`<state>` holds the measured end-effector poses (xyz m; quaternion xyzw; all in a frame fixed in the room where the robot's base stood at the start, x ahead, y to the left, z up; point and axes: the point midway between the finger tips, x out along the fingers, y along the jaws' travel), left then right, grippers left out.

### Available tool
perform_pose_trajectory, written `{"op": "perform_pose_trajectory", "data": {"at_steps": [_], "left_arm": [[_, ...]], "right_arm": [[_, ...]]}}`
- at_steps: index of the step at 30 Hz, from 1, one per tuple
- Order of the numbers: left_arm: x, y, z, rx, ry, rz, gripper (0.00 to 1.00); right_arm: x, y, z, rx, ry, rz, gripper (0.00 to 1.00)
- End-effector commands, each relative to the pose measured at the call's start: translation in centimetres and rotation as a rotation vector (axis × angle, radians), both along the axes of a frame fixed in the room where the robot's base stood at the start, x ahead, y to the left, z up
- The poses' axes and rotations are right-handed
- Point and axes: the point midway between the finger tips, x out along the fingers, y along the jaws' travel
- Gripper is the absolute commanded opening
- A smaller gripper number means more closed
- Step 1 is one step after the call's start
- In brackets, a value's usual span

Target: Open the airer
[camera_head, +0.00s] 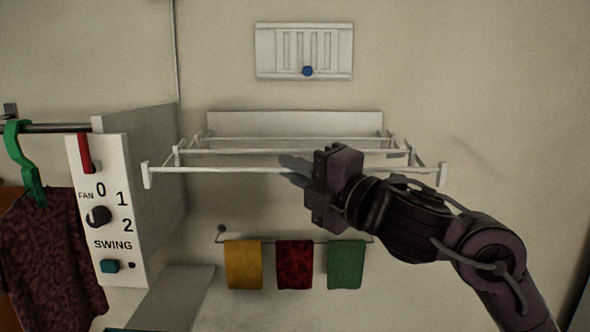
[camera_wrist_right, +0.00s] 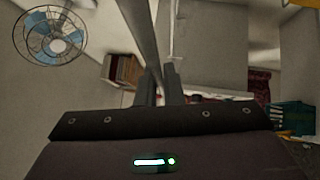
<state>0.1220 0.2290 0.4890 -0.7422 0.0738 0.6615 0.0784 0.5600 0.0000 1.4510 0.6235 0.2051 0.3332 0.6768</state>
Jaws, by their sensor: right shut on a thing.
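The airer is a white wall rack with several bars and a back plate (camera_head: 295,124). It stands out from the wall, with its front bar (camera_head: 215,169) running level across the middle of the head view. My right gripper (camera_head: 290,169) comes in from the right and is shut on the front bar near its middle. In the right wrist view, a pale bar (camera_wrist_right: 139,30) runs down to the two dark fingers (camera_wrist_right: 161,82). The gripper and wrist hide part of the bars on the right. My left gripper is not in view.
Below the airer, a rail holds yellow (camera_head: 243,264), red (camera_head: 295,264) and green (camera_head: 346,264) cloths. A white vent (camera_head: 304,51) is above. At left are a fan control panel (camera_head: 108,210) and a shirt (camera_head: 50,250) on a green hanger (camera_head: 24,160).

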Motion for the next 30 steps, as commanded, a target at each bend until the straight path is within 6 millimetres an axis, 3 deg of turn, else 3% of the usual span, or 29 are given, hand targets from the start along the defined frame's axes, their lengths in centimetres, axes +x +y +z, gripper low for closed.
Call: {"op": "perform_pose_trajectory", "data": {"at_steps": [9,10,14,23,30], "left_arm": [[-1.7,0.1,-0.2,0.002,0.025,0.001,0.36],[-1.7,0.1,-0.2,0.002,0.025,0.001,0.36],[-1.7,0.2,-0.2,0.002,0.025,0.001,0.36],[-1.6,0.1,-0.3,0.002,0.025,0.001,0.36],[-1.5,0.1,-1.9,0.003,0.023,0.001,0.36]], "right_arm": [[0.0,0.1,-0.1,-0.004,0.001,0.002,0.0],[0.0,0.1,-0.1,-0.004,0.001,0.002,0.11],[0.0,0.1,-0.1,-0.002,0.001,0.002,0.28],[-0.1,-0.1,-0.1,-0.001,-0.001,0.001,0.29],[-2.3,-2.5,-0.8,-0.003,-0.005,-0.002,0.29]]}}
